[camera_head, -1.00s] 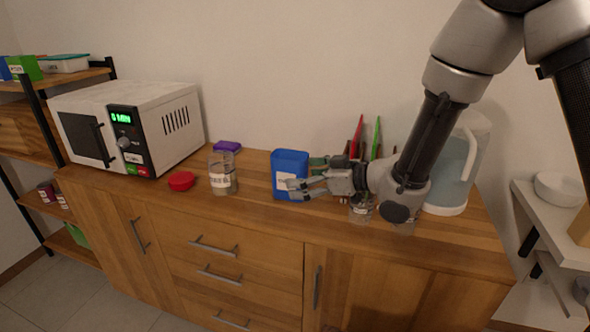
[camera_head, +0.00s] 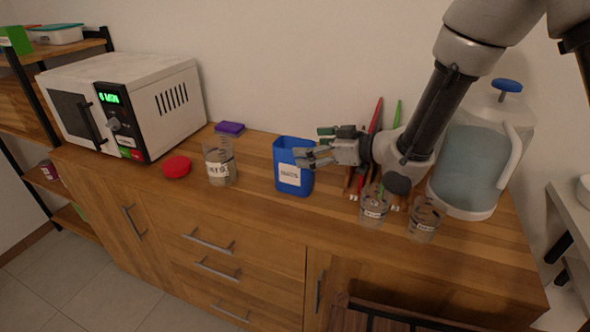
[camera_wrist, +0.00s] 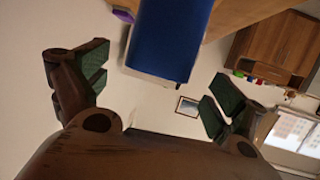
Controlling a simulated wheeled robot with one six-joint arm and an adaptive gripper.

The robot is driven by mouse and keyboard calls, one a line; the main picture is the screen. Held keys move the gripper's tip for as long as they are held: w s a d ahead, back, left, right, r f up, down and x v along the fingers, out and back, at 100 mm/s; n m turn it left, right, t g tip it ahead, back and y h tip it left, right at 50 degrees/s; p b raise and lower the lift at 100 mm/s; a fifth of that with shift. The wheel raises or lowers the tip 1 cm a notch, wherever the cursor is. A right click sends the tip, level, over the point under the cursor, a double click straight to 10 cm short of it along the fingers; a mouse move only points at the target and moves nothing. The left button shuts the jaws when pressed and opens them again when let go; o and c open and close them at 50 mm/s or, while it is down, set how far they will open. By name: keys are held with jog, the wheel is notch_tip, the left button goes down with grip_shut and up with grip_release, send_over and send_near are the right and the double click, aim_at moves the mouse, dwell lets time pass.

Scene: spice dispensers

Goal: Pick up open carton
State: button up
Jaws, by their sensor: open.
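The open carton (camera_head: 292,160) is a blue, open-topped box with a white label, standing upright on the wooden counter. In the wrist view the blue carton (camera_wrist: 172,35) shows at the top centre, between and beyond the two fingers. My gripper (camera_head: 312,150) is open at the carton's right side, close to its upper edge. In the wrist view my gripper (camera_wrist: 155,95) has its green-padded fingers spread wide with nothing held between them. I cannot tell whether a finger touches the carton.
Left of the carton are a glass jar (camera_head: 219,160), a red lid (camera_head: 177,167), a purple item (camera_head: 230,128) and a microwave (camera_head: 125,105). Right are two small glass jars (camera_head: 374,207) (camera_head: 424,218), red and green utensils (camera_head: 375,118), and a large water dispenser (camera_head: 470,165). The counter's front strip is clear.

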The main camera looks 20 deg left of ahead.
aim_at(278, 146)
jog(key=x, duration=0.5)
jog(key=shift+s+a+r, duration=0.1)
jog(key=shift+s+a, duration=0.05)
jog(key=shift+a, duration=0.05)
jog(key=c, duration=1.9)
